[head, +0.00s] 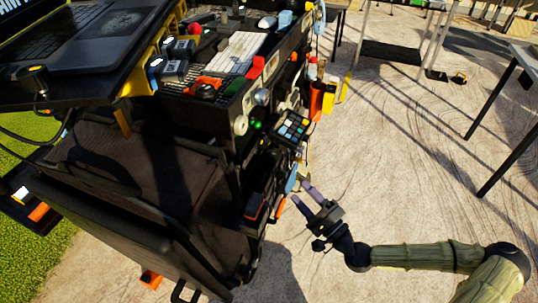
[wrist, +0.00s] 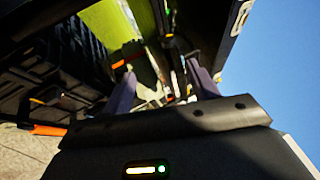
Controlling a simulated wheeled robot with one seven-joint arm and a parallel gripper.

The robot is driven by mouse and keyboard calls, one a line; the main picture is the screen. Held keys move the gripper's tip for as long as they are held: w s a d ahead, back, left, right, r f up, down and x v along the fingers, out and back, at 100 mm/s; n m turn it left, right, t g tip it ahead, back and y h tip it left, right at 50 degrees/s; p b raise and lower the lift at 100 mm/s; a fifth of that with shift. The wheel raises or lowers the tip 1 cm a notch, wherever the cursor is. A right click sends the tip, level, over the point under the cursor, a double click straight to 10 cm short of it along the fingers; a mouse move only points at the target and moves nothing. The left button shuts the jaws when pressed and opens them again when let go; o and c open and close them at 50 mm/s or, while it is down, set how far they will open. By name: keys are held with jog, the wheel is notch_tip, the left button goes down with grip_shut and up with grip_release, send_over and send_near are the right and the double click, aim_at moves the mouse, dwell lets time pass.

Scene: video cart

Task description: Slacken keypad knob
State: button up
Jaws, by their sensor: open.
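The keypad (head: 292,128), a small dark panel with several pale and coloured keys, is mounted on the side of the black cart. I cannot clearly make out its knob; it is too small or hidden behind the keypad. My gripper (head: 299,191) is below the keypad, close to the cart's side, with its two purple fingers spread and pointing at the cart. In the wrist view, the fingers (wrist: 163,82) stand apart with small blurred parts and an upright dark rod showing between and beyond them. I see nothing held.
The cart's side carries cables, round pale fittings and coloured tools close to my gripper. An orange holder (head: 317,98) hangs above and right of the keypad. A laptop (head: 85,45) is on top of the cart. The concrete floor right of the cart is open, with metal-legged tables (head: 500,125) further right.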

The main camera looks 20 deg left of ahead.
aim_at(263, 141)
jog(key=shift+w+d+t, duration=0.2)
jog(key=shift+d+t, duration=0.05)
jog(key=shift+t, duration=0.25)
jog(key=shift+m, duration=0.3)
jog(key=x, duration=1.7)
jog(key=shift+w+a+p, duration=0.15)
jog(key=shift+p, duration=0.2)
jog(key=c, duration=1)
jog(key=shift+r, duration=0.1)
jog(key=shift+r+p, duration=0.1)
jog(key=shift+p, duration=0.25)
